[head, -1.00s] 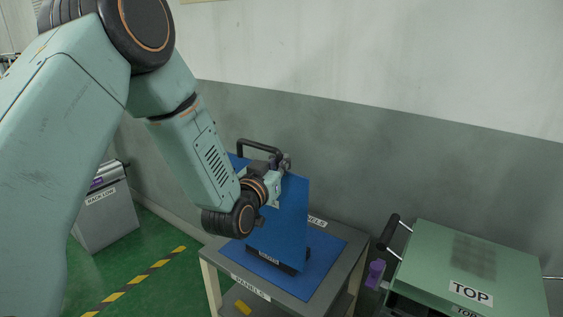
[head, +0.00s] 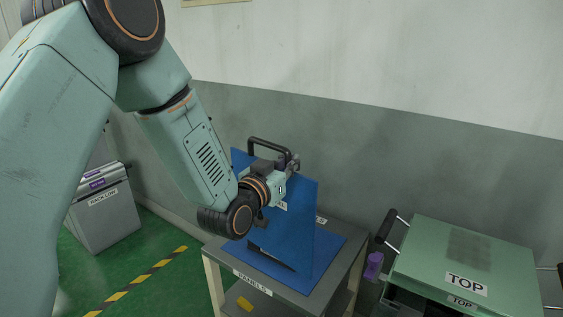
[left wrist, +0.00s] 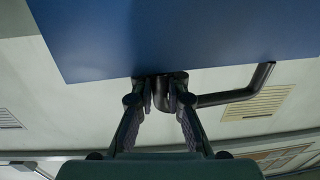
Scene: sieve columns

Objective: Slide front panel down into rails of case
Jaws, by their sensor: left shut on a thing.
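The blue front panel (head: 298,232) hangs upright and slightly turned above the small table marked PANELS, with its black handle (head: 268,143) at the top. My left gripper (head: 291,163) is shut on the handle near the panel's top edge. In the left wrist view the two fingers (left wrist: 160,92) close on the black handle, and the blue panel (left wrist: 180,35) fills the top. The green case (head: 465,260), marked TOP, stands at the right, cut by the frame. Its rails cannot be made out. My right gripper is out of view.
A purple-handled latch (head: 373,266) and a black handle (head: 386,226) stick out at the case's left side. A grey bin (head: 105,215) stands at the left.

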